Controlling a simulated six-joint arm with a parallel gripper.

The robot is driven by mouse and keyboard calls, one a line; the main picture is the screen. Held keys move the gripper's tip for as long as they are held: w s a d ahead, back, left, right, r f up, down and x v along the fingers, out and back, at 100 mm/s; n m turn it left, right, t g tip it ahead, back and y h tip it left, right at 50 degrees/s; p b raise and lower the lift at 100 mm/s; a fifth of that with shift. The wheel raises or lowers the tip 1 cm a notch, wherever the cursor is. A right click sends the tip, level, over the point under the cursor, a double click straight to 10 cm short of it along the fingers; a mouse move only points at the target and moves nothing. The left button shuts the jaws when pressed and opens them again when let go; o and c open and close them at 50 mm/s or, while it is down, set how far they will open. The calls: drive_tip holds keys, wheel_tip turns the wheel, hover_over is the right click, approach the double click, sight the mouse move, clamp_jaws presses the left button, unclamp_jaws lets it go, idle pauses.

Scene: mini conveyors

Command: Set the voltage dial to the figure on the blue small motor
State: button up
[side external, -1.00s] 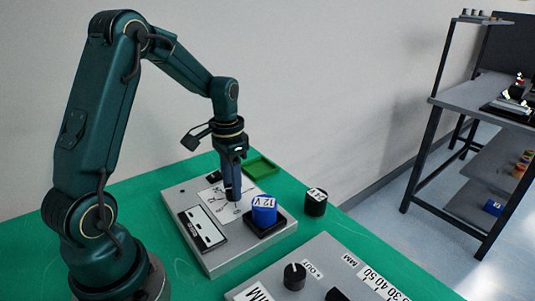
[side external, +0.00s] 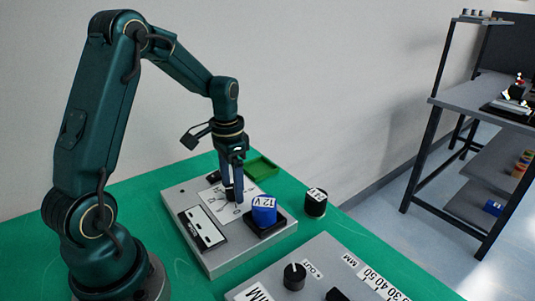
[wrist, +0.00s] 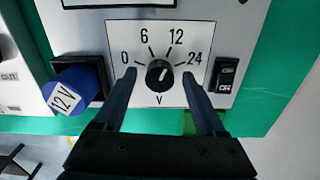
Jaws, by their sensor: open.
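The blue small motor (side external: 263,211) stands upright on a black square base on the grey panel, its top label reading 12 V. It also shows in the wrist view (wrist: 77,88). The voltage dial (wrist: 159,74) is a black knob on a white plate marked 0, 6, 12, 24 and V. Its white pointer mark appears to lean up and right, toward the 12 to 24 side; the exact setting is hard to tell. My gripper (wrist: 159,78) is open, pointing down over the dial, one finger on each side of the knob with gaps.
A black rocker switch (wrist: 226,76) sits right of the dial plate in the wrist view. A green tray (side external: 262,167) lies behind the panel. Another grey panel (side external: 325,255) is in front.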

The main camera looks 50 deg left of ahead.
sight(232, 188)
drive_tip(key=shift+r, duration=2.55)
drive_tip(key=s+d+r+m+t, duration=0.2)
drive_tip(key=s+d+r+t, duration=0.15)
drive_tip(key=d+r, duration=0.55)
drive_tip(key=s+d+f+n+t, duration=0.2)
drive_tip(key=s+d, duration=0.2)
drive_tip(key=s, duration=0.3)
drive_tip(key=shift+s+d+f+n, duration=0.25)
drive_tip(key=shift+d+n, duration=0.05)
drive_tip(key=shift+n, duration=0.1)
